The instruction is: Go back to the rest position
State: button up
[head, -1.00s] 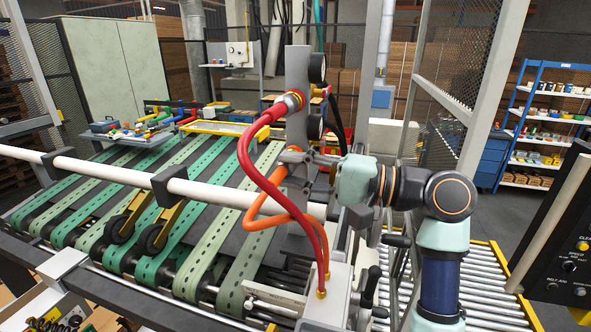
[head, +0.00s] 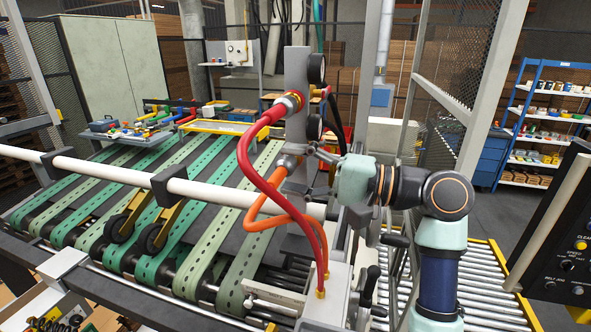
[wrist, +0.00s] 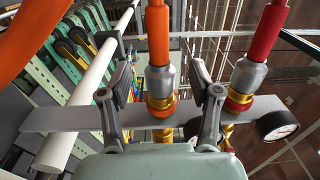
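My gripper (head: 315,156) is at the right of the upright grey plate (head: 298,66), close to the metal coupling of the orange hose (head: 256,218). In the wrist view its two fingers (wrist: 158,72) are spread wide, with a gap on each side of the orange hose's coupling (wrist: 161,86); it holds nothing. The orange hose joins the plate at its lower fitting. The red hose (head: 246,150) joins the plate higher up, and its coupling (wrist: 245,80) shows right of the fingers in the wrist view.
Round gauges (head: 316,69) stick out from the plate's right side. A white bar (head: 110,172) crosses above the green belts (head: 190,225) at left. A mesh guard post (head: 490,85) and a control panel (head: 570,240) stand at right, above a roller conveyor (head: 485,280).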

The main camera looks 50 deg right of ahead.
jog(key=shift+c, duration=1)
jog(key=f+p+v, duration=0.1)
jog(key=v, duration=0.9)
dwell(0.7)
